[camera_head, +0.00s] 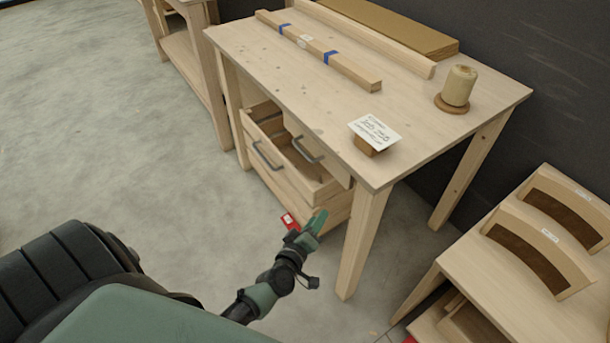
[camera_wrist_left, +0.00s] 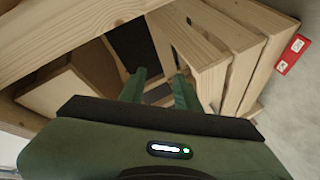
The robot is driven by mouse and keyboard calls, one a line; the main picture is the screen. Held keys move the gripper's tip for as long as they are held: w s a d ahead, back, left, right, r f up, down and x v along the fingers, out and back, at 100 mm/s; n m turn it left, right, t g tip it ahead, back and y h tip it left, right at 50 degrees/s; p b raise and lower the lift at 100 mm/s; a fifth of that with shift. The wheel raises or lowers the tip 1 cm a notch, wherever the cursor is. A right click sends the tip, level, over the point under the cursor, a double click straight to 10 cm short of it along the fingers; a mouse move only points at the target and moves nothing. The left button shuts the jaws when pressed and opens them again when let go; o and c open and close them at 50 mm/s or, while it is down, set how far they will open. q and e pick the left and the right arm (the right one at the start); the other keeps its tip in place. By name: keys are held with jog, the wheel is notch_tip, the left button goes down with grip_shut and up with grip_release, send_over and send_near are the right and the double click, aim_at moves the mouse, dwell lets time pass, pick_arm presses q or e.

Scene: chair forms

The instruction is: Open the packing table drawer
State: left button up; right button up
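The packing table (camera_head: 240,45) has a drawer unit beneath its top. One drawer (camera_head: 262,172) with a grey bar handle (camera_head: 266,156) is pulled out, and its inside shows. Above and behind it, a drawer front (camera_head: 332,162) with a second grey handle (camera_head: 308,150) sits under the tabletop, seemingly closed. My left gripper (camera_head: 319,219) is low, at the near right corner of the drawer unit. In the left wrist view its two green fingers (camera_wrist_left: 160,82) are apart, pointing toward wooden drawer boards (camera_wrist_left: 200,55); nothing is clearly held. My right gripper is not in view.
A red tag (camera_head: 289,221) shows near my gripper. On the tabletop lie a taped wood bundle (camera_head: 318,50), a spool (camera_head: 459,86) and a card on a block (camera_head: 375,133). A table leg (camera_head: 362,245) stands right of my gripper. The floor at left is clear.

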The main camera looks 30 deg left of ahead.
pick_arm(q)
jog(key=w+a+r+n+t+y+b, duration=0.2)
jog(key=a+r+n+y+b, duration=0.15)
jog(key=r+n+b, duration=0.2)
jog(key=n+y+b, duration=0.2)
jog(key=n+b, duration=0.1)
jog(key=n, duration=0.3)
send_near(303, 151)
jog(key=x, duration=0.3)
jog(key=shift+t, duration=0.4)
jog(key=x, duration=0.4)
jog(key=f+x, duration=0.1)
jog(key=x, duration=0.2)
jog(key=shift+a, duration=0.1)
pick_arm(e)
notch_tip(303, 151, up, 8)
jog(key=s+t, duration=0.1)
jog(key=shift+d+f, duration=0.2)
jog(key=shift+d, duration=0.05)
pick_arm(q)
jog(key=shift+c, duration=0.3)
grip_shut()
jog(key=shift+f, duration=0.1)
